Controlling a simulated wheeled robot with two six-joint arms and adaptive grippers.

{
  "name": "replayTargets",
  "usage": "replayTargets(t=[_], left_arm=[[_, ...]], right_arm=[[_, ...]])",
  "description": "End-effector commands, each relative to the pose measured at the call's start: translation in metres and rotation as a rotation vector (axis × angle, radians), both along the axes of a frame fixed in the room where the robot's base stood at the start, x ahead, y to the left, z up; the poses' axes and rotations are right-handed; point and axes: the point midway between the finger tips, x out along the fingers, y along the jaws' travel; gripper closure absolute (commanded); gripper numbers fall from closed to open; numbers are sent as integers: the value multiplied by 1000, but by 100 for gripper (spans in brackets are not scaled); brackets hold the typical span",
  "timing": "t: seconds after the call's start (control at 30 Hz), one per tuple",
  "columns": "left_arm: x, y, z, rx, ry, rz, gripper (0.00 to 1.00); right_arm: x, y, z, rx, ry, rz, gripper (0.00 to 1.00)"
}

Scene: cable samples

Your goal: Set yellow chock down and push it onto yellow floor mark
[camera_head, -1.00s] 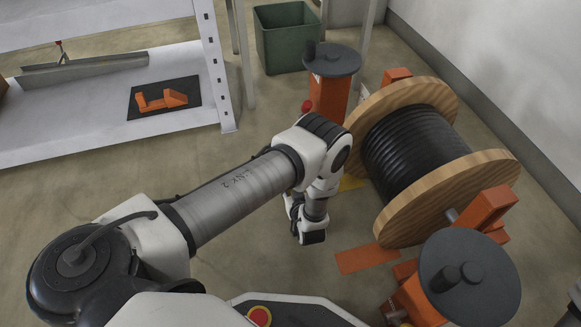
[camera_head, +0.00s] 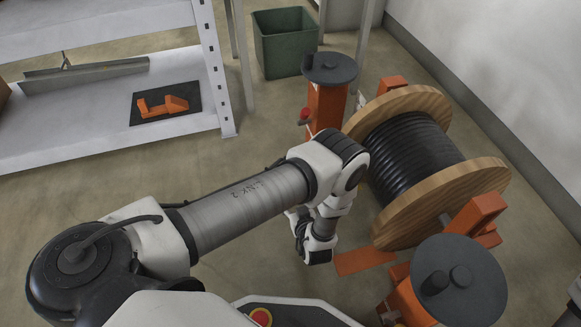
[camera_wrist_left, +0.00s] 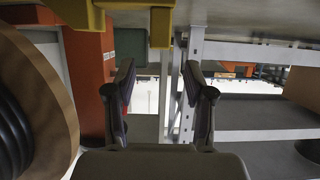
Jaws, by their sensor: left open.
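My left gripper (camera_head: 318,255) points down near the floor, left of the cable drum, in the head view. In the left wrist view its two fingers (camera_wrist_left: 159,72) are apart with nothing held between them. Yellow chock (camera_wrist_left: 160,27) parts show at the top of the wrist view, just beyond the fingertips and towards the left. Its full outline is cut off, and I cannot tell whether the fingers touch it. In the head view my arm hides the chock and the yellow floor mark. My right gripper is not in view.
The wooden cable drum (camera_head: 483,178) stands between orange jack stands (camera_head: 327,107) with dark round tops. A white shelf (camera_head: 100,140) stands at left, a green bin (camera_head: 284,45) behind. Floor at centre left is clear.

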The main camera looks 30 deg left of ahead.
Motion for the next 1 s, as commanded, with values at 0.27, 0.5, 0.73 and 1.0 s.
replayTargets(t=[0.27, 0.5, 0.73, 1.0], left_arm=[[-33, -38, 23, -1, 2, -1, 46], [-62, -4, 25, -112, 371, -228, 46], [-213, -28, 74, -468, 992, -635, 46], [-245, -41, 92, -540, 1087, -729, 46]], right_arm=[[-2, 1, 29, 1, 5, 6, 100], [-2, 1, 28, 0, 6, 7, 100], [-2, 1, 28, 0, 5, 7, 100], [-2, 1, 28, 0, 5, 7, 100]])
